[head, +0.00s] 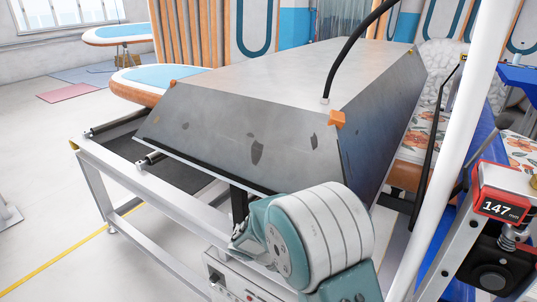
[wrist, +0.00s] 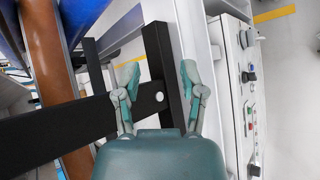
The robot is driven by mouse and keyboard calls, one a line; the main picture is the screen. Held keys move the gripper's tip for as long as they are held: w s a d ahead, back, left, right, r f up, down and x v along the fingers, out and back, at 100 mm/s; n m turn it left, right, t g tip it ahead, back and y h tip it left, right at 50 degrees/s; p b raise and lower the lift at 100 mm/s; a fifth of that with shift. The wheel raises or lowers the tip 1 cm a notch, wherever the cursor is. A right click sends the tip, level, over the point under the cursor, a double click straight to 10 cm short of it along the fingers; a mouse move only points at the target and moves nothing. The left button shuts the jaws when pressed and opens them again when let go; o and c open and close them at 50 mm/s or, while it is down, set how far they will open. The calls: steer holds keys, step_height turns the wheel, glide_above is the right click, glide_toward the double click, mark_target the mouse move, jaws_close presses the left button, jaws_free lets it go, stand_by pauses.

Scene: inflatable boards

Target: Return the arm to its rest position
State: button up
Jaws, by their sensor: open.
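My gripper (wrist: 159,76) shows in the wrist view with its two grey-green fingers spread apart. Nothing is held between them. Black frame bars (wrist: 155,68) lie behind the fingers; I cannot tell how far away they are. In the head view my teal and white arm (head: 315,240) is at the lower middle, in front of the machine.
A large grey metal hood (head: 235,125) on a pale frame (head: 95,185) fills the middle. A control panel (wrist: 245,90) is right of my gripper. A white post (head: 450,160) and a display reading 147 (head: 502,209) stand at right. Floor is open at left.

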steer(key=s+d+r+m+t+y, duration=0.2)
steer(key=s+r+y, duration=0.3)
steer(key=s+r, duration=0.5)
steer(key=s+d+r+m+t+y, duration=0.3)
steer(key=s+r+m+y, duration=0.1)
steer(key=s+r, duration=0.6)
steer(key=shift+s+d+r+y, duration=0.15)
steer(key=shift+s+d+y, duration=0.2)
steer(key=shift+y, duration=0.35)
steer(key=shift+o, duration=0.3)
stand_by(0.9)
